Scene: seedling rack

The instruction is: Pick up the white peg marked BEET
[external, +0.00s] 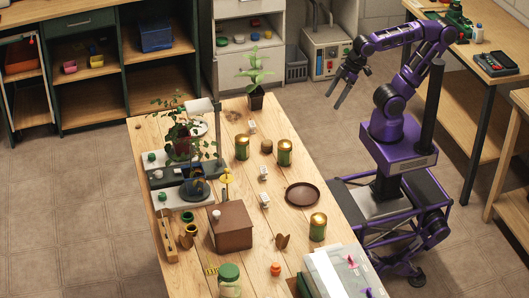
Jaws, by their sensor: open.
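Several small white pieces lie on the wooden table (285,225): one near the far end (252,126), one at mid-table (263,173) and one just nearer (265,198). They could be pegs, but any lettering is too small to read, so I cannot tell which is marked BEET. My gripper (334,98) is open and empty. It is raised, to the right of the table's far end and apart from all the white pieces.
Green-and-gold cans (242,147), a brown round dish (302,194) and a brown box (231,228) stand among the pieces. A leafy plant (181,140) and a grey rack (178,172) are on the left. A potted seedling (256,85) stands at the far end.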

